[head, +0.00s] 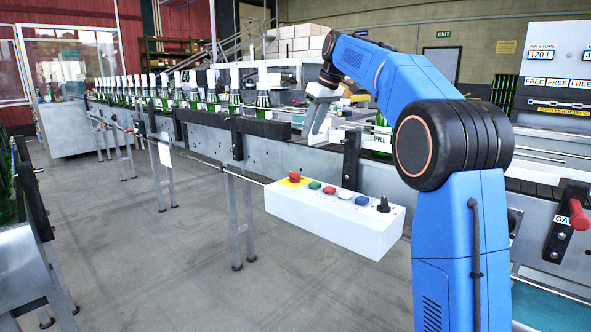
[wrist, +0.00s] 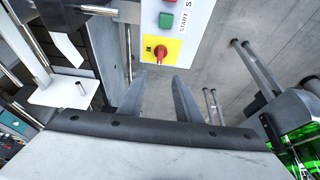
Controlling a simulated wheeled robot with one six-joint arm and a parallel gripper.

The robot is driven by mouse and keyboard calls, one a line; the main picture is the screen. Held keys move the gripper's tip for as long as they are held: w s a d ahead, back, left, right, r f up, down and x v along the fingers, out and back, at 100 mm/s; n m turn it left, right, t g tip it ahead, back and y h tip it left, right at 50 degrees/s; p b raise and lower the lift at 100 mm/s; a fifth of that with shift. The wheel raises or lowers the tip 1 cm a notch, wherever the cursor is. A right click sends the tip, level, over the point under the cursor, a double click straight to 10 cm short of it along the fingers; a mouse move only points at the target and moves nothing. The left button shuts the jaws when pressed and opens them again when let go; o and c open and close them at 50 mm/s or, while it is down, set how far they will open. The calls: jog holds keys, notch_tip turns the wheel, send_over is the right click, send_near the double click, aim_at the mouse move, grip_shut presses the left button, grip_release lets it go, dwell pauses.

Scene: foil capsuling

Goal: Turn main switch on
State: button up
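A white control box (head: 334,222) hangs at the front of the conveyor in the head view. On its top sit a red knob on a yellow plate (head: 294,179), a row of coloured buttons (head: 337,193) and a black rotary knob (head: 383,204) at the right end. The box (wrist: 187,38) is at the top of the wrist view, with the red knob (wrist: 160,52) and a green button (wrist: 166,20) beside the word START. I cannot read which knob is the main switch. My gripper (wrist: 159,78) is open and empty, its fingertips just short of the red knob in the picture; it also shows above the conveyor (head: 320,112).
Several green bottles (head: 236,95) line the conveyor (head: 260,128) behind the box. A red-handled lever (head: 578,214) is at the right. Grey floor (head: 190,265) in front of the conveyor is clear. In the wrist view a white plate (wrist: 62,92) is at the left.

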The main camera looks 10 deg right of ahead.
aim_at(295, 177)
jog(key=x, duration=1.7)
jog(key=shift+s+f, duration=0.1)
jog(key=shift+f, duration=0.05)
grip_shut()
